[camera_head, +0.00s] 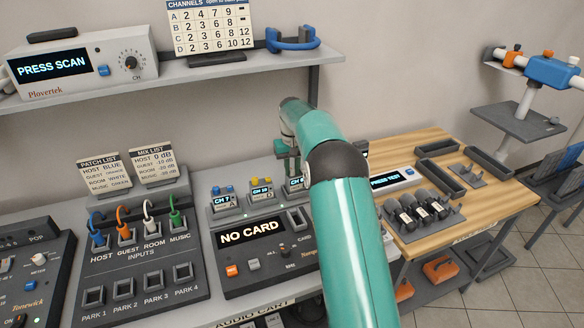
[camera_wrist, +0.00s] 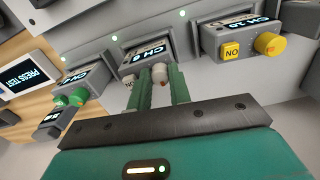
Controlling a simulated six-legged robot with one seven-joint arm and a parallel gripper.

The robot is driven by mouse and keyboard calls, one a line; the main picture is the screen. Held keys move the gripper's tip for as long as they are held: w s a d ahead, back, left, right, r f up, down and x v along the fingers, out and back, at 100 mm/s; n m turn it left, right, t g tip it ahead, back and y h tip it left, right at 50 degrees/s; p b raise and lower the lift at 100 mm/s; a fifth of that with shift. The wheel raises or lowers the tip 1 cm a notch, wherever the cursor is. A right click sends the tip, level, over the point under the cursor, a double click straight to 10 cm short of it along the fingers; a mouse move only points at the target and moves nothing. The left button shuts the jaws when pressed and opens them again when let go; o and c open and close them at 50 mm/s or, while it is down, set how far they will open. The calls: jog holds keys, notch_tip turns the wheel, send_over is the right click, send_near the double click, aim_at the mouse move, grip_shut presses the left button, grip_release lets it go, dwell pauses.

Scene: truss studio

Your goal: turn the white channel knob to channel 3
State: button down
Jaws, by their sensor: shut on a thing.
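The white channel knob (camera_wrist: 158,74) is on a small grey receiver (camera_wrist: 140,52) with a lit display. The display reads CH and one digit that looks like 6 or 8; I cannot tell which. My gripper (camera_wrist: 161,78) is shut on the white knob, with one green finger on each side of it. There my fingers and arm hide the knob and part of the receiver.
A yellow-knobbed receiver (camera_wrist: 230,42) and a green-knobbed one (camera_wrist: 75,92) flank the white knob closely. The channels chart (camera_head: 211,28) stands on the shelf above. The NO CARD console (camera_head: 252,235) and input sockets (camera_head: 138,270) lie in front and left.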

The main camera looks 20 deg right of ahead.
jog(key=n, duration=0.4)
jog(key=shift+n, duration=0.3)
jog(key=n, duration=0.3)
jog(key=shift+n, duration=0.4)
jog(key=n, duration=0.3)
jog(key=shift+d, duration=0.1)
jog(key=shift+w+n, duration=0.1)
jog(key=shift+n, duration=1.9)
jog(key=c, duration=1.3)
grip_release()
